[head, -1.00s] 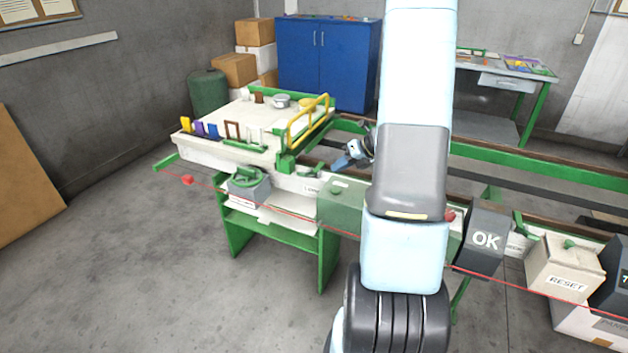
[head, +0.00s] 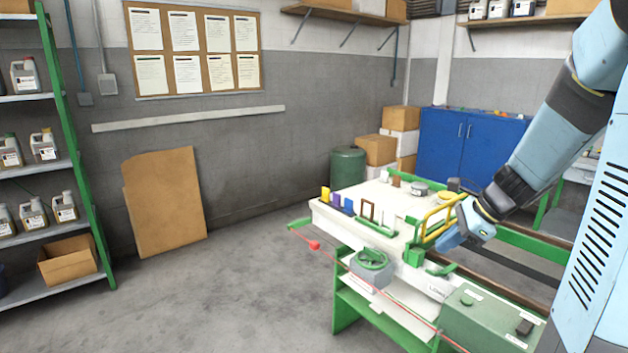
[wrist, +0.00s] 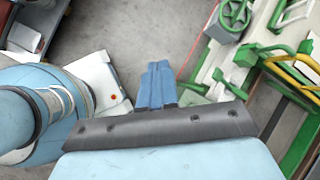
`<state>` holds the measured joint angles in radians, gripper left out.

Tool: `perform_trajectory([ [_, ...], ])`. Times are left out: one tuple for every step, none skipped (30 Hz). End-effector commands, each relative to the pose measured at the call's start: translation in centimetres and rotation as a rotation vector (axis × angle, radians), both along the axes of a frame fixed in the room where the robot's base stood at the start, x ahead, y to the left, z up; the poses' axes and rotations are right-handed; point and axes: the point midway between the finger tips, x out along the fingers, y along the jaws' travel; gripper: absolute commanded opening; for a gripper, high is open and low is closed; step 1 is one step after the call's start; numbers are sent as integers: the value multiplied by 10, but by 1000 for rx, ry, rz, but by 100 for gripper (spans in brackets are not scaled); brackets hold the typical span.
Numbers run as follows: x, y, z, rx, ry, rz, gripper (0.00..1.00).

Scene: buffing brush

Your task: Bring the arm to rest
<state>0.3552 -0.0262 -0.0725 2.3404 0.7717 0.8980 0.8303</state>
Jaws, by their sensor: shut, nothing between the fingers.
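My gripper (head: 448,241) shows in the head view at the end of my arm, which comes in from the upper right. Its blue fingers point down and left, in front of the right end of the white worktop (head: 328,213) and beside the yellow rail (head: 433,217). Whether it touches the rail cannot be told from this view. In the wrist view the blue fingers (wrist: 157,82) lie together with nothing between them. Grey floor shows beyond them.
A green handwheel (head: 371,258) on a grey box and a green box (head: 488,318) stand along the bench front. A red cord with a red ball (head: 314,245) runs along it. A blue cabinet (head: 465,145) stands behind.

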Motion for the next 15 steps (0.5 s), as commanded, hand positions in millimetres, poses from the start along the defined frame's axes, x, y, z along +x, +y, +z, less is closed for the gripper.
perform_trajectory([
  [-9, 9, 10, -46, -37, 79, 0],
  [-14, 14, 15, -74, -56, 127, 0],
  [-21, 19, 21, -112, -83, 190, 0],
  [-26, 23, 26, -139, -103, 236, 0],
  [-31, 27, 30, -168, -122, 283, 0],
  [-38, 32, 35, -206, -147, 346, 0],
  [-44, 35, 39, -233, -166, 393, 0],
  [-49, 38, 43, -262, -186, 440, 0],
  [-56, 42, 49, -300, -210, 501, 0],
  [-62, 45, 52, -330, -229, 547, 0],
  [-67, 48, 56, -359, -246, 593, 0],
  [-75, 51, 60, -398, -270, 654, 0],
  [-80, 53, 64, -428, -288, 701, 0],
  [-86, 55, 67, -457, -305, 746, 0],
  [-93, 58, 71, -497, -328, 806, 0],
])
